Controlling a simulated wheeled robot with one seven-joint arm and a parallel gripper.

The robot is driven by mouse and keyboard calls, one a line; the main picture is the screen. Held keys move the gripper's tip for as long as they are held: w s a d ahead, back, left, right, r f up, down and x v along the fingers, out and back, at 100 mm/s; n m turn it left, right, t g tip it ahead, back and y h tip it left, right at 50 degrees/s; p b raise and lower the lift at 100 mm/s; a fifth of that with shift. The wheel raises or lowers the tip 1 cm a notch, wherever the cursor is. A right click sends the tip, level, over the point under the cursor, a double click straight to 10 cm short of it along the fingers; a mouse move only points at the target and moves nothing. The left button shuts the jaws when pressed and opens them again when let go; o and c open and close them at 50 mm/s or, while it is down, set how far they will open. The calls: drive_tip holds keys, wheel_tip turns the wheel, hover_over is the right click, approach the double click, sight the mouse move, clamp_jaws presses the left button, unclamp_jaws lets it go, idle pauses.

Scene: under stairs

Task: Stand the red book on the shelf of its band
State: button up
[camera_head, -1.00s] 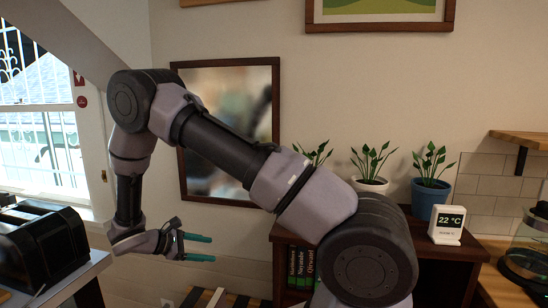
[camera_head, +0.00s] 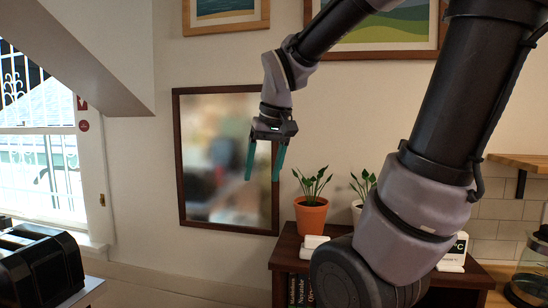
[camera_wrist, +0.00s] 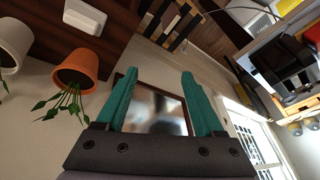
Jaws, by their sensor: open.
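My gripper (camera_head: 263,172) is raised in front of the wall mirror, its two teal fingers pointing down and spread apart with nothing between them. In the wrist view my gripper (camera_wrist: 158,76) also shows an empty gap. A few dark-spined books (camera_head: 298,289) stand upright in the brown shelf cabinet (camera_head: 287,249), low and partly hidden by my arm. My gripper is above and to the left of the cabinet.
An orange potted plant (camera_head: 311,215) and a small white object (camera_head: 313,242) are on the cabinet top, close to my gripper's right. A framed mirror (camera_head: 222,160) is on the wall behind. A black toaster (camera_head: 38,265) is at the lower left.

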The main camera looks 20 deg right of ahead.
drive_tip(key=s+r+m+t, duration=0.1)
drive_tip(key=s+r+t, duration=0.1)
drive_tip(key=s, duration=0.1)
drive_tip(key=s+r+m, duration=0.1)
drive_tip(key=shift+s+d+r+m+t+y, duration=0.2)
drive_tip(key=shift+d+m+t+y, duration=0.1)
drive_tip(key=shift+t+y, duration=0.1)
drive_tip(key=shift+o, duration=0.4)
drive_tip(key=shift+s+r+t, duration=0.15)
drive_tip(key=shift+s+t, duration=0.15)
drive_tip(key=shift+s, duration=0.05)
